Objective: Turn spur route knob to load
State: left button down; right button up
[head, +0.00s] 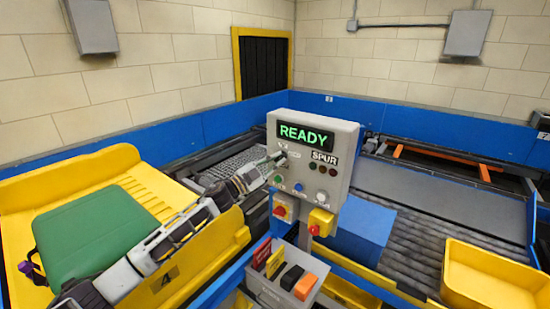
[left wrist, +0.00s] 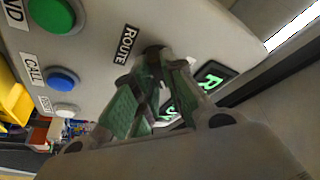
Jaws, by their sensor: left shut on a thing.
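The grey control panel (head: 342,174) stands on a post and its green display reads READY (head: 305,135). A plate on its right side reads SPUR (head: 325,157). My left gripper (head: 279,160) reaches in from the left to the panel's upper left face. In the left wrist view its green-padded fingers (left wrist: 155,72) are closed around the dark route knob (left wrist: 153,51), beside the ROUTE label (left wrist: 126,44). The fingers hide most of the knob, so I cannot tell which way it points. My right gripper is not in view.
A grey bin (head: 268,290) of coloured items sits below. A yellow chute with a green case (head: 92,235) lies left; a yellow tray (head: 488,278) sits right.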

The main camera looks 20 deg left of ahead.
pick_arm(q)
jog(key=m, duration=0.1)
jog(key=m+g+p, duration=0.1)
jog(key=m, duration=0.1)
jog(key=shift+r+p, duration=0.3)
jog(key=shift+r, duration=0.05)
jog(key=shift+m, duration=0.3)
jog(key=c, duration=1.6)
grip_release()
jog(key=shift+o, duration=0.6)
jog(key=shift+w+d+f, duration=0.1)
jog(key=shift+w+f, duration=0.05)
jog(key=shift+f, duration=0.1)
jog(key=shift+v, duration=0.8)
jog(key=v, duration=1)
jog(key=shift+a, duration=0.2)
